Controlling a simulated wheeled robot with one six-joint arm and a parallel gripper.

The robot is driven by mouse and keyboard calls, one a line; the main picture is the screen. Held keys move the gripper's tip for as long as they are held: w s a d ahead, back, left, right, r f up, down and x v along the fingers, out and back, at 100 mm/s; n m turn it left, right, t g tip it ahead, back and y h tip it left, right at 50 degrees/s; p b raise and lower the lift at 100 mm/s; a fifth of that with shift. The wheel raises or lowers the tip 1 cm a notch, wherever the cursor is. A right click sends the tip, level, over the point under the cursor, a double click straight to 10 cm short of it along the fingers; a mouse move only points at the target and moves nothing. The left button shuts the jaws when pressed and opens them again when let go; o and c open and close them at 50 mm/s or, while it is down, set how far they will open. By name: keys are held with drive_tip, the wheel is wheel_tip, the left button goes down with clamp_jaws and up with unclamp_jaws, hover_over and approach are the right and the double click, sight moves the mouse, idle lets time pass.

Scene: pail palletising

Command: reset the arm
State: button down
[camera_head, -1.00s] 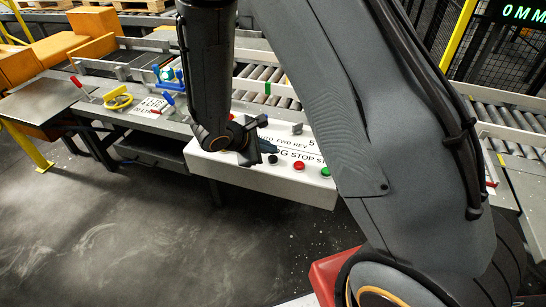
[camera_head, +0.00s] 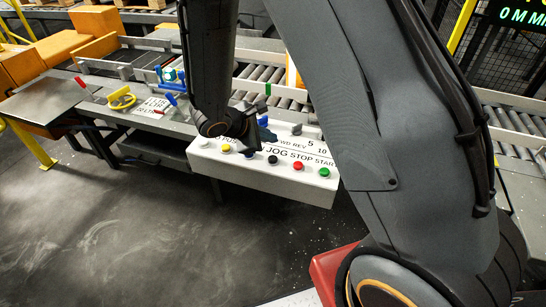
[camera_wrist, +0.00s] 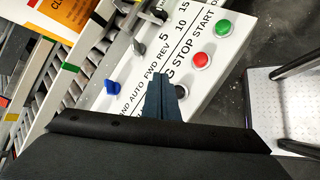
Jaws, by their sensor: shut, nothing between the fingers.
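My gripper (camera_head: 266,136) hangs in front of the white control panel in the head view, at the end of my dark grey arm. In the wrist view its dark blue fingers (camera_wrist: 163,98) are together with nothing between them, over the panel's lettering. The control panel (camera_head: 262,181) carries a row of buttons. The black button (camera_head: 273,160), red button (camera_head: 298,166) and green button (camera_head: 324,172) show to the right of my gripper. In the wrist view the fingers partly cover the black button (camera_wrist: 180,91). I cannot tell whether they touch the panel.
A roller conveyor (camera_head: 510,122) runs behind the panel. A steel table (camera_head: 40,100) is at far left. The floor (camera_head: 130,235) in front is clear.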

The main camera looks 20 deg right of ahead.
drive_tip(key=s+r+m+g+y, duration=0.1)
drive_tip(key=s+r+m+y, duration=0.3)
drive_tip(key=s+m, duration=0.3)
drive_tip(key=s+d+r+m+g+y, duration=0.1)
drive_tip(key=s+r+m+y, duration=0.3)
drive_tip(key=s+m, duration=0.4)
drive_tip(key=shift+s+g+b, duration=0.45)
drive_tip(key=shift+s+g, duration=0.15)
drive_tip(key=shift+s, duration=0.2)
idle(1.3)
